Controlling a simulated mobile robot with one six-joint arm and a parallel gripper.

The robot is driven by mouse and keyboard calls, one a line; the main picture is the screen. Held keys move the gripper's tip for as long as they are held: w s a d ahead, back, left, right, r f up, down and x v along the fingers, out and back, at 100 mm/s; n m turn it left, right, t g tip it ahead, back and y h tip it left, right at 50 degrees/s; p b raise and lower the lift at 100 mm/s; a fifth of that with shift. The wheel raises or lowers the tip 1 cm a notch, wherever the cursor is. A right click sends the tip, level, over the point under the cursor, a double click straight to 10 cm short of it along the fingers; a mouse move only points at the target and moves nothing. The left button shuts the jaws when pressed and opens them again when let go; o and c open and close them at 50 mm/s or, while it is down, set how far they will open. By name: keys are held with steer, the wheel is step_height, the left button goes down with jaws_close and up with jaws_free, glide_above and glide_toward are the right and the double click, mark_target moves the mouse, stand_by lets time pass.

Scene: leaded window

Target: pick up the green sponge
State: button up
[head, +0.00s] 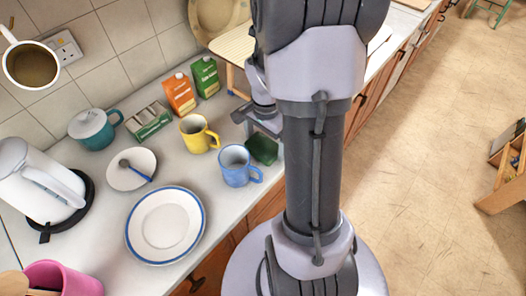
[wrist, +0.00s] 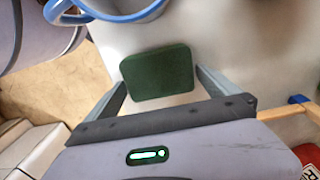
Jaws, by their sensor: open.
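The green sponge (head: 263,149) lies flat on the light counter, right of the blue mug and near the counter's front edge. In the wrist view the dark green sponge (wrist: 157,74) lies just beyond and between the two open fingers of my gripper (wrist: 157,85). The sponge looks free of both fingers, with a gap at its right side. In the head view my gripper (head: 262,122) is beside the sponge, and my arm hides part of that area.
A blue mug (head: 236,168) stands close to the sponge; it also shows in the wrist view (wrist: 125,8). A yellow mug (head: 196,134), cartons (head: 180,94) and a plate (head: 165,224) stand to the left. A wooden rack (head: 234,46) is behind.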

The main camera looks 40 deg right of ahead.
steer(key=c, duration=1.3)
steer(key=shift+r+p, duration=0.3)
steer(key=r, duration=0.1)
steer(key=r+p, duration=0.2)
steer(key=shift+s+r, duration=0.2)
steer(key=shift+s, duration=0.05)
steer(key=s, duration=0.5)
steer(key=s+p, duration=0.1)
steer(key=s, duration=0.4)
steer(key=s+d+r+p, duration=0.1)
steer(key=s, duration=0.4)
steer(key=shift+s, duration=0.25)
